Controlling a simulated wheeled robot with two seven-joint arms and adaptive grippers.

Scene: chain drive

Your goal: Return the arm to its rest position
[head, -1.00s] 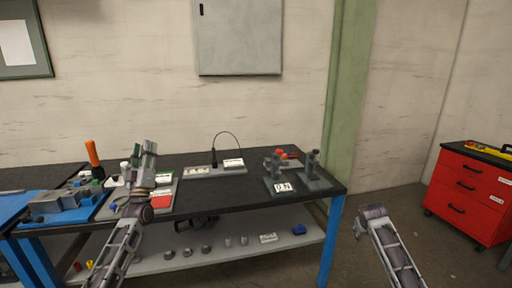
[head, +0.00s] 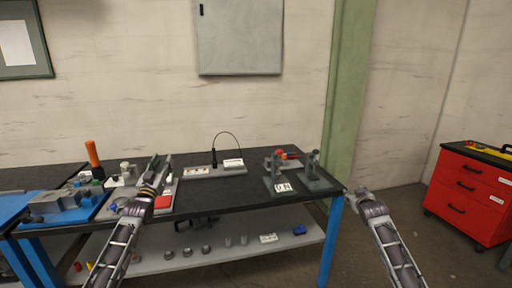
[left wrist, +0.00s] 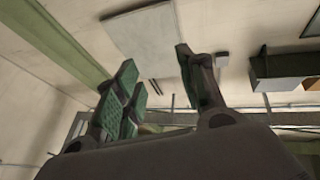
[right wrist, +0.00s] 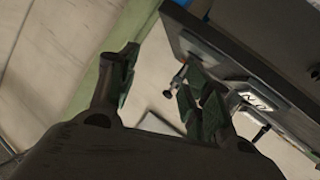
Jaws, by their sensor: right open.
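My left gripper (head: 160,168) is in front of the left half of the workbench, fingers pointing up and apart. In the left wrist view the fingers (left wrist: 160,85) are wide apart with only the wall and ceiling-side fittings behind them, so it is open and empty. My right gripper (head: 356,191) is just off the bench's right front corner, seen foreshortened. In the right wrist view its fingers (right wrist: 155,85) are apart with nothing between them.
The black workbench (head: 235,198) holds a stand fixture with a label (head: 283,187), a grey strip with a black cable (head: 200,171), an orange-handled tool (head: 92,153) and a blue tray (head: 70,212). A red drawer cabinet (head: 465,190) stands right. Floor between is clear.

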